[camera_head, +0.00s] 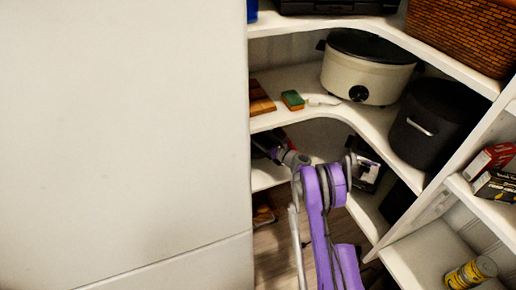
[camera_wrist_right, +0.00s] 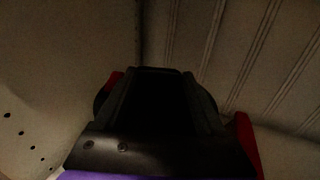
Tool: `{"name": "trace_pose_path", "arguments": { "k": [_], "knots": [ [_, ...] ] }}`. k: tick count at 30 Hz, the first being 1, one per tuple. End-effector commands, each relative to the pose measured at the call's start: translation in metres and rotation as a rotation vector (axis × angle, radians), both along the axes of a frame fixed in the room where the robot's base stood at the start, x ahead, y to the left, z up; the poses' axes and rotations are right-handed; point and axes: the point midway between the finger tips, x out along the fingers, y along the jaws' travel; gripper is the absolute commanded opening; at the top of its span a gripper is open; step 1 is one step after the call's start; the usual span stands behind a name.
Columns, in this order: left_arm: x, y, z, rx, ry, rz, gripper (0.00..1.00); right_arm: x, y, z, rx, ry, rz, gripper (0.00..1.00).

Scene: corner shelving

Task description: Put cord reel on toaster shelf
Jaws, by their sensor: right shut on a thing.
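My right arm (camera_head: 322,205) reaches into the corner shelving, and its dark gripper (camera_head: 268,145) is at the left, between the middle shelf and the one below. In the right wrist view the gripper (camera_wrist_right: 158,85) is shut on a red and black thing (camera_wrist_right: 245,132), which looks like the cord reel. Red shows on both sides of the gripper, which hides most of it. I cannot make out a clear toaster. A dark boxy item with a pale picture (camera_head: 366,172) stands on the lower shelf (camera_head: 268,177). My left gripper is not in view.
The middle shelf (camera_head: 300,80) above my gripper holds a cream slow cooker (camera_head: 360,75), a black pot (camera_head: 432,125), a sponge (camera_head: 292,100) and brown wooden pieces (camera_head: 260,98). A wicker basket (camera_head: 470,32) is higher up. A large pale panel (camera_head: 125,130) borders the shelving at left.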

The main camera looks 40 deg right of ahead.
Motion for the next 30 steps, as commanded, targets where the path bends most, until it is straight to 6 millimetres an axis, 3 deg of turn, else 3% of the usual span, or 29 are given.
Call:
{"name": "trace_pose_path", "arguments": {
  "k": [4, 13, 22, 30],
  "knots": [
    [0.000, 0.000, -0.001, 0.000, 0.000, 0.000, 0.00, 0.000, -0.001, -0.002, 0.002, -0.002, 0.000, 0.00],
    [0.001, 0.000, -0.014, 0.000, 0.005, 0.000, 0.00, 0.000, 0.000, -0.049, 0.002, -0.002, 0.000, 0.00],
    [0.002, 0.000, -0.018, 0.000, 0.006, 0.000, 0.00, 0.000, 0.000, -0.069, 0.002, -0.002, 0.000, 0.00],
    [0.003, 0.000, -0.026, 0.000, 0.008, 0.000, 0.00, 0.000, 0.000, -0.099, 0.002, -0.002, 0.000, 0.00]
  ]
}}
